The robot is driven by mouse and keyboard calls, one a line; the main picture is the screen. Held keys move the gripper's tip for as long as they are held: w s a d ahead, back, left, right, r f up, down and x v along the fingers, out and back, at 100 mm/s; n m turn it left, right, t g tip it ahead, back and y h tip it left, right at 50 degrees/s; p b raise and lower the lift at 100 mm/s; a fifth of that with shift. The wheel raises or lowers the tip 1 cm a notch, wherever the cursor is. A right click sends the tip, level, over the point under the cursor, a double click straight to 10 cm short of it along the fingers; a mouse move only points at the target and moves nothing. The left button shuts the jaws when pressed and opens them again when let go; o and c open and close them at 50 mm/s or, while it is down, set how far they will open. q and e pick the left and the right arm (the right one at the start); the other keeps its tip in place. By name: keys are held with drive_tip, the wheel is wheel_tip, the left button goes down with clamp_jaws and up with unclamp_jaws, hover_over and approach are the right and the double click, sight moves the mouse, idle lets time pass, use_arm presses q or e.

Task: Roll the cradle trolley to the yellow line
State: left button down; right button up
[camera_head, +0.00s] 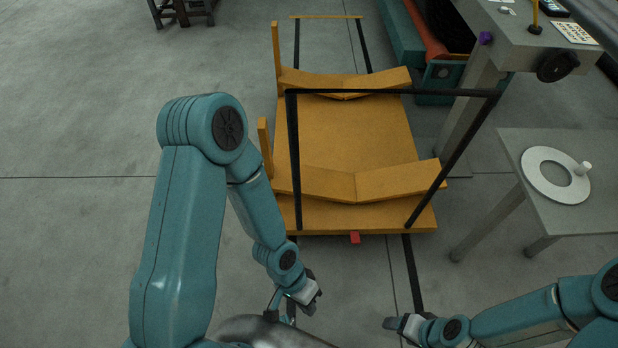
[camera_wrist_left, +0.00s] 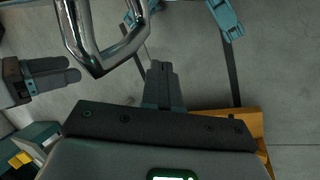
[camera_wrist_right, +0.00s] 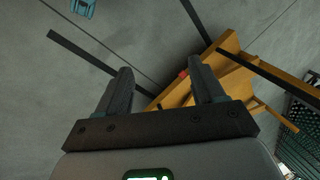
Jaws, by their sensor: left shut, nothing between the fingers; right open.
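The orange cradle trolley (camera_head: 345,130) stands on the floor ahead, with two V-shaped cradle boards across its deck. A black push handle (camera_head: 395,92) rises from its near end, and a red tab (camera_head: 354,238) sits on the near edge. The yellow line (camera_head: 325,17) crosses the floor beyond the far end, clear of the trolley. My left gripper (camera_head: 308,298) is shut and empty, short of the near edge; its closed fingers show in the left wrist view (camera_wrist_left: 162,82). My right gripper (camera_head: 390,323) is open and empty, lower right; the right wrist view shows its spread fingers (camera_wrist_right: 162,85).
Two dark strips (camera_head: 412,275) run along the floor under the trolley towards the line. A grey table (camera_head: 570,215) with a white ring (camera_head: 545,172) stands at right. A grey workbench (camera_head: 510,40) and a teal-and-red roll unit (camera_head: 420,40) stand at far right. The left floor is clear.

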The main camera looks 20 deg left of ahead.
use_arm(q)
drive_tip(key=s+a+f+m+g+y+b, duration=0.4)
drive_tip(key=s+a+f+m+y+b, duration=0.15)
drive_tip(key=a+f+m+b, duration=0.35)
drive_tip(key=w+a+f+m+t+y+b, duration=0.2)
drive_tip(key=w+a+m+y+b, duration=0.1)
drive_tip(key=m+y, duration=0.25)
drive_tip(key=m+t+y+b, duration=0.5)
drive_tip(key=m+t+b, duration=0.75)
drive_tip(key=t, duration=0.65)
approach(297, 177)
drive_tip(key=b+x, duration=0.2)
drive_tip(key=x, duration=0.4)
drive_tip(key=shift+b, duration=0.4)
drive_tip(key=shift+w+a+r, duration=0.15)
drive_tip(key=shift+w+a, duration=0.15)
use_arm(e)
wheel_tip(297, 177, down, 27)
drive_tip(key=s+m, duration=0.1)
drive_tip(key=s, duration=0.1)
drive_tip(key=shift+a+f, duration=0.2)
drive_tip(key=shift+a, duration=0.1)
